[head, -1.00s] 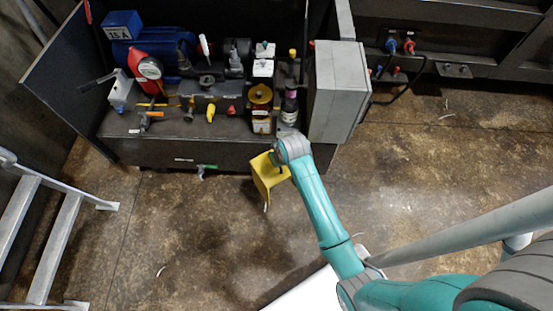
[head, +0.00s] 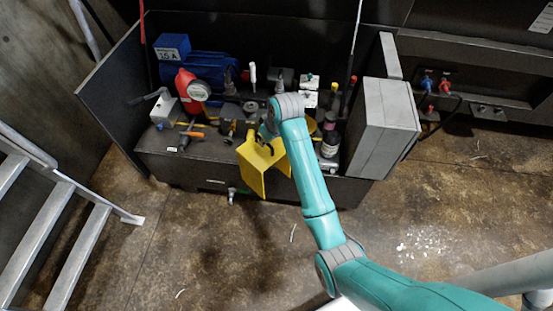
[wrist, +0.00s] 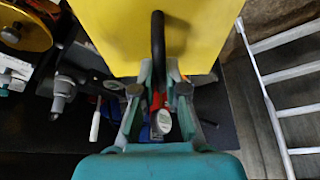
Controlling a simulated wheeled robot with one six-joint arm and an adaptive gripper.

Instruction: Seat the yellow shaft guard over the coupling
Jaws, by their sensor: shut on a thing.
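The yellow shaft guard (head: 252,168) is a bent sheet with a black handle. My gripper (head: 265,136) is shut on this handle and holds the guard raised at the bench's front edge, tilted in the head view. In the wrist view my gripper (wrist: 159,88) closes around the black handle (wrist: 158,45), and the guard (wrist: 120,30) fills the top middle. A blue motor (head: 215,68) stands at the back of the bench, with a grey pump-like body (head: 282,78) to its right. I cannot make out the coupling clearly; guard and arm cover part of the bench.
A red device with a dial (head: 190,92) and an orange-handled tool (head: 190,134) are on the bench's left. Dark bottles (head: 330,143) and a grey cabinet (head: 385,125) stand right. A ladder (head: 60,215) is at left. The floor in front is open.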

